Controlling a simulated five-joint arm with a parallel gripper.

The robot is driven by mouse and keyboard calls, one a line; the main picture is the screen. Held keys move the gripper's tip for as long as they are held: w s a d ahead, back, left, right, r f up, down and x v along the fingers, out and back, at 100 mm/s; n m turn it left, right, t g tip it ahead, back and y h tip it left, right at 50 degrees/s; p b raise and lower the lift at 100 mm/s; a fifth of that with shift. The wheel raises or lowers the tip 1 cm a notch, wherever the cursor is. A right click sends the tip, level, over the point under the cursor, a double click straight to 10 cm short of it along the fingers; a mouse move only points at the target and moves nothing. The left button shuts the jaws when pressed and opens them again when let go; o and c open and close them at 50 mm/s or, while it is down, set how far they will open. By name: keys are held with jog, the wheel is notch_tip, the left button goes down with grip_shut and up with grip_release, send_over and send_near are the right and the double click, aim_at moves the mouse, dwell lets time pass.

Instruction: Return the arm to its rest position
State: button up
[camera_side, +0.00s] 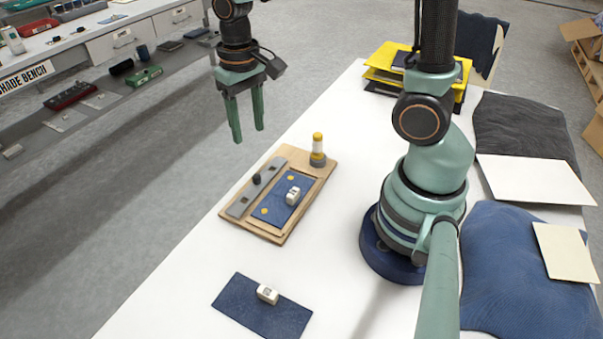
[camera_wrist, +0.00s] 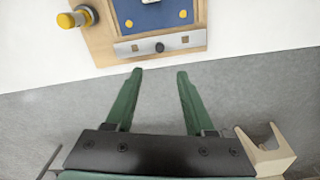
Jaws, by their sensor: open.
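My gripper (camera_side: 247,138) hangs in the air beyond the table's left edge, pointing down, above the grey floor. Its two green fingers are apart with nothing between them. In the wrist view, the open gripper (camera_wrist: 158,72) shows against the floor, with the wooden board (camera_wrist: 98,42) beyond the fingertips. In the side view, the wooden board (camera_side: 229,214) lies on the white table, apart from the gripper. It carries a blue panel (camera_side: 276,209) with yellow dots, a small white block (camera_side: 293,196) and a grey strip (camera_side: 241,204).
A dark blue mat (camera_side: 238,300) with a white block (camera_side: 267,293) lies near the front. Yellow trays (camera_side: 388,59) are stacked at the back. A shelved bench (camera_side: 100,45) stands across the floor at upper left.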

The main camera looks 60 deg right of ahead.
jog(key=s+r+n+t, duration=0.1)
jog(key=s+r+t, duration=0.1)
jog(key=r, duration=0.3)
jog(key=s+d+r+n+t, duration=0.1)
jog(key=s+r+n+t, duration=0.1)
jog(key=r, duration=0.3)
jog(key=shift+s+t, duration=0.55)
jog(key=shift+t, duration=0.25)
dwell(0.7)
